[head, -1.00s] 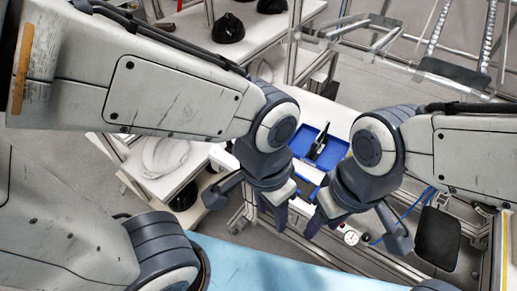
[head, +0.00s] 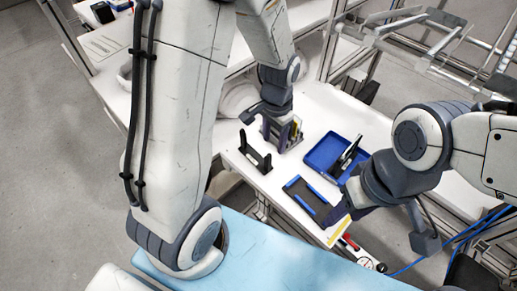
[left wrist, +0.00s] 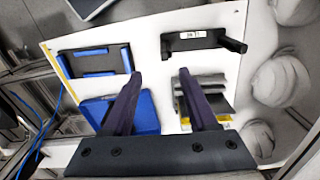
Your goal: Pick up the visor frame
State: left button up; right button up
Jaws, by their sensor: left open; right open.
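I cannot tell for sure which piece is the visor frame. A black bracket with two upright posts (head: 255,157) stands on the white table; the left wrist view shows it with a small white label (left wrist: 190,41). Grey pieces with yellow edges (left wrist: 214,88) lie beside one finger of my left gripper (left wrist: 160,75). That gripper (head: 280,140) is open over the table, right of the bracket, with bare table between its fingers. My right gripper (head: 342,211) is open beside the black plate with blue strips (head: 306,198); its fingertips are partly hidden.
A blue tray (head: 318,156) holding a black piece (head: 348,155) is right of the left gripper. White rounded shells (left wrist: 280,80) line one side in the left wrist view. A light blue surface (head: 265,255) is in front. Metal rails (head: 440,45) stand at the back.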

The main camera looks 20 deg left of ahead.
aim_at(268, 162)
pick_arm(q)
jog(key=f, duration=0.2)
jog(key=a+f, duration=0.1)
jog(key=f, duration=0.3)
jog(key=shift+w+a, duration=0.2)
jog(key=shift+w, duration=0.05)
jog(key=f, duration=0.2)
jog(key=s+f+p, duration=0.1)
jog(key=f, duration=0.1)
jog(key=shift+f, duration=0.25)
jog(key=shift+w+f, duration=0.15)
jog(key=shift+f, duration=0.5)
grip_shut()
